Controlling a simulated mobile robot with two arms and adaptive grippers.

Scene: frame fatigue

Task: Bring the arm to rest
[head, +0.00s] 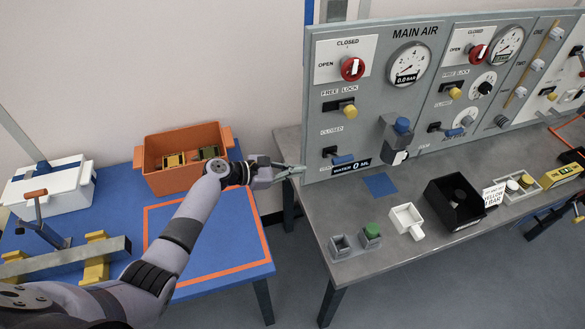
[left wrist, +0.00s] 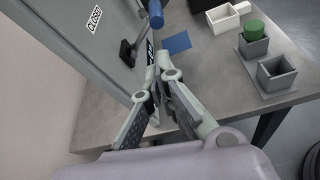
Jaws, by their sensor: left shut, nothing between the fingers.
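My left arm reaches in from the lower left in the head view. Its left gripper (head: 298,170) is over the left end of the grey bench (head: 288,141), close to the left edge of the grey MAIN AIR panel (head: 320,110). The gripper is shut and empty. In the left wrist view its fingers (left wrist: 158,82) come together above the bench top (left wrist: 212,85), beside the panel (left wrist: 75,30). I cannot tell whether the fingers touch the panel. My right gripper is not in view.
A blue table (head: 215,285) with an orange outline stands left, holding an orange crate (head: 160,182), a white box (head: 60,190) and a clamp bar. The bench holds grey cups (head: 341,246), a white cup (head: 407,217) and a black box (head: 455,200). A gap separates table and bench.

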